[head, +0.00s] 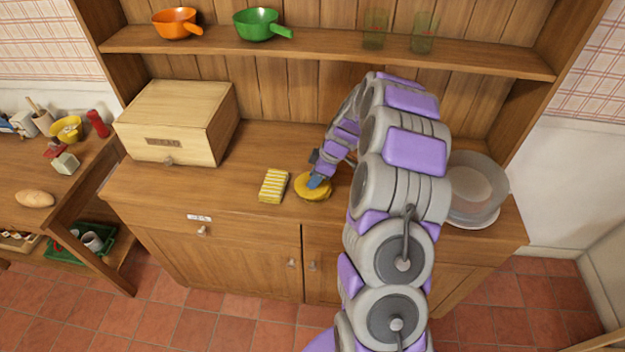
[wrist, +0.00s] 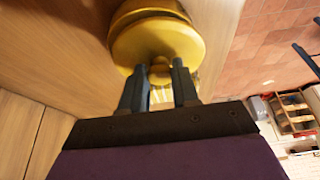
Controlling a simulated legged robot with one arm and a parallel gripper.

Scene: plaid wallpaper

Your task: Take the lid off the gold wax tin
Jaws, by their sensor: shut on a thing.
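The gold wax tin (head: 313,193) stands on the wooden counter near its front edge, partly hidden under my gripper (head: 317,179). In the wrist view the round gold lid (wrist: 155,45) faces me, with the tin (wrist: 148,9) partly showing behind it. My gripper (wrist: 159,72) is shut on the small knob (wrist: 160,77) of the lid, one dark finger on each side.
A yellow striped sponge (head: 273,186) lies just left of the tin. A wooden bread box (head: 178,121) stands further left. A clear domed dish (head: 478,186) is at the right, behind my arm. The counter (head: 240,180) between bread box and sponge is clear.

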